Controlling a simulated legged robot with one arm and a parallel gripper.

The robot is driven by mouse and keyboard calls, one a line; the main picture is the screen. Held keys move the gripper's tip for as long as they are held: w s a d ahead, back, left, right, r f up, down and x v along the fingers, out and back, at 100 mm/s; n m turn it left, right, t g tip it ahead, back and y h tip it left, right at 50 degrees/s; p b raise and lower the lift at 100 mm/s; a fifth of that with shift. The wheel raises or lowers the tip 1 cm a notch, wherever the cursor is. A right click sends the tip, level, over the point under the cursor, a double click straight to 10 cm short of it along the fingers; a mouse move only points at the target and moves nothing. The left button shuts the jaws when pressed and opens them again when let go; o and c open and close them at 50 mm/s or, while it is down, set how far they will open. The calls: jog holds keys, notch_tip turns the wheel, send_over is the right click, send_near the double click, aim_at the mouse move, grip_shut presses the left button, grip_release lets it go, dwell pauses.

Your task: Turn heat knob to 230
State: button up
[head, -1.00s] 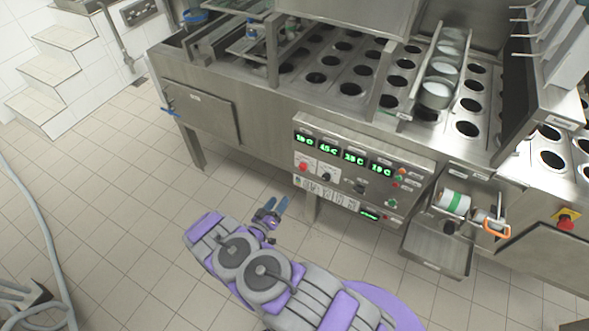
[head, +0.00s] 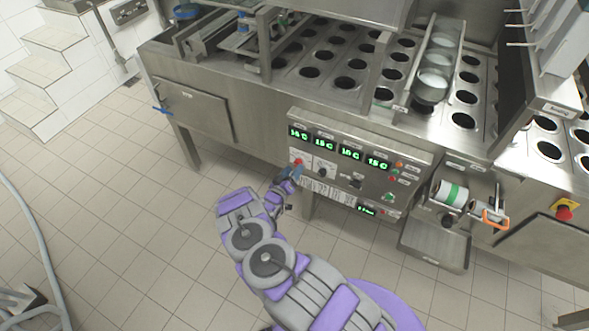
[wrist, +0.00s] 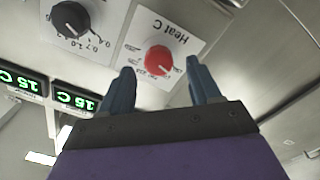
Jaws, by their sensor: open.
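The heat knob (wrist: 158,60) is red and sits on a white dial plate labelled "Heat C", which appears upside down in the wrist view. In the head view the red knob (head: 297,162) is at the left of the control panel, partly close behind my fingertips. My gripper (wrist: 160,82) is open, with one blue finger on each side of the knob's lower part in the wrist view. I cannot tell whether the fingers touch it. The gripper also shows in the head view (head: 292,172), at the panel's left end. The knob's exact setting is too small to read.
A black knob (wrist: 71,18) on its own dial is beside the heat dial. Green displays (head: 325,143) run along the panel (head: 388,185) top.

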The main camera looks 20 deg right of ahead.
jog(key=shift+x, duration=1.1)
jog(key=shift+c, duration=0.4)
jog(key=c, duration=1)
jog(key=shift+o, duration=0.2)
